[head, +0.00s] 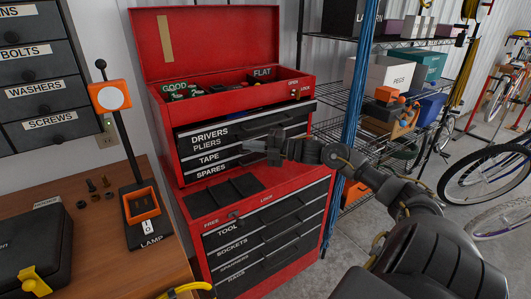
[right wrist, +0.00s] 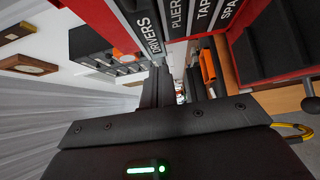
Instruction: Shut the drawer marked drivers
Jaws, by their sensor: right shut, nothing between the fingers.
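The drawer marked DRIVERS (head: 250,131) is the top drawer in the upper part of the red tool chest. It stands partly out, with its dark inside and something blue showing above the front. In the right wrist view its labelled front (right wrist: 140,20) sits nearer than the fronts beside it. My right gripper (head: 262,147) is shut and empty, in front of the chest's upper drawers. In the right wrist view its fingers (right wrist: 165,85) point toward the DRIVERS label; I cannot tell whether they touch the front. My left gripper is not in view.
Drawers marked PLIERS, TAPE and SPARES (head: 215,170) lie below. The chest's red lid (head: 220,45) is up. A wooden bench (head: 110,240) with a lamp (head: 140,205) stands left. A wire shelf (head: 375,150) and bicycles (head: 490,180) stand right.

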